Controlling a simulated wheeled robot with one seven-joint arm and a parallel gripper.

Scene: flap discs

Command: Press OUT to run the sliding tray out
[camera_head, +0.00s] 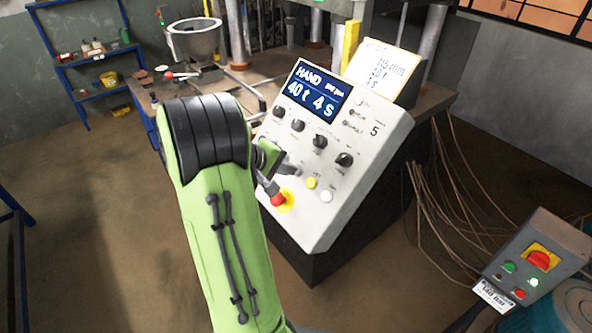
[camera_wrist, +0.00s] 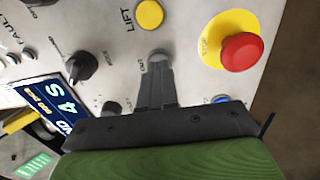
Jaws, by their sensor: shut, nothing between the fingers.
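The grey-white control panel (camera_head: 335,214) stands in the middle of the head view, with a lit display reading HAND, 40 t, 4 s. In the wrist view, my gripper (camera_wrist: 158,62) is shut and empty. Its fingertips are over a grey round button (camera_wrist: 159,53), with small lettering beside it that seems to read OUT. The tips cover part of the button; I cannot tell whether they touch it. I cannot make out the sliding tray for certain.
A red emergency stop (camera_wrist: 241,51) on a yellow disc sits right of the fingers. A yellow LIFT button (camera_wrist: 150,14) is above them, and a blue button (camera_wrist: 221,99) is partly hidden by my gripper. Black knobs (camera_wrist: 84,67) lie left. A switch box (camera_head: 538,262) stands at right.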

